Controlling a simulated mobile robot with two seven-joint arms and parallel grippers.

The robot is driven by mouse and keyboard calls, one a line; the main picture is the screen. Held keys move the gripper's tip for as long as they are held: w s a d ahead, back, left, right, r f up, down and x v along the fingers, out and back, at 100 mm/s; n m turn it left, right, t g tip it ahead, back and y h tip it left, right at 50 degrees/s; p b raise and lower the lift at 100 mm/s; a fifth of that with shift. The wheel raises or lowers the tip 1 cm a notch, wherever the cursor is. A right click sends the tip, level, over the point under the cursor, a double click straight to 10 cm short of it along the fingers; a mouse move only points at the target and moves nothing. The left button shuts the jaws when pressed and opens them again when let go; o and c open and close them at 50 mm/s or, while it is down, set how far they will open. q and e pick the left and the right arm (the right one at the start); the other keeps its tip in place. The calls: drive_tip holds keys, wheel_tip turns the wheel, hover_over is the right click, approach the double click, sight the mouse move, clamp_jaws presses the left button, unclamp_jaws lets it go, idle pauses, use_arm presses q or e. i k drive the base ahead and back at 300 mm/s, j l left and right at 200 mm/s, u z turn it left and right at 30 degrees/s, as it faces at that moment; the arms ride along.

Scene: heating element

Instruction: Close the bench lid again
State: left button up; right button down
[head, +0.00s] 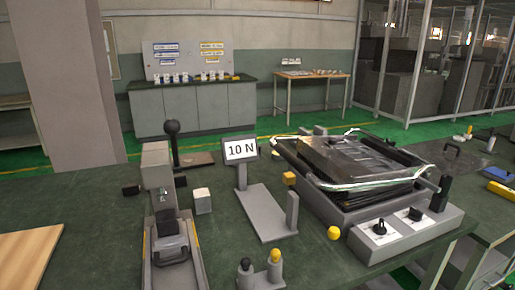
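The bench unit on the right is a grey box machine (340,212) with two black knobs on its sloped front panel. Over its top lies a dark, flat lid-like panel (355,160) with a clear, shiny, pale-edged rim (378,185) around it. The panel looks slightly tilted, with dark layers showing under its front edge. I cannot tell how far it stands open. A black upright handle (441,194) stands at the unit's right corner. Neither of my grippers shows in the head view.
A "10 N" display (241,150) stands on a grey plate at the centre. A grey lever fixture (160,185) stands to the left. A yellow ball (334,232) lies by the unit's front corner. A wooden board (28,258) lies at the left. Green table between is partly clear.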

sight(352, 168)
drive_tip(key=l+u, duration=0.2)
drive_tip(key=u, duration=0.25)
drive_tip(key=l+u, duration=0.2)
drive_tip(key=u, duration=0.2)
drive_tip(key=l+u, duration=0.25)
drive_tip(key=u, duration=0.2)
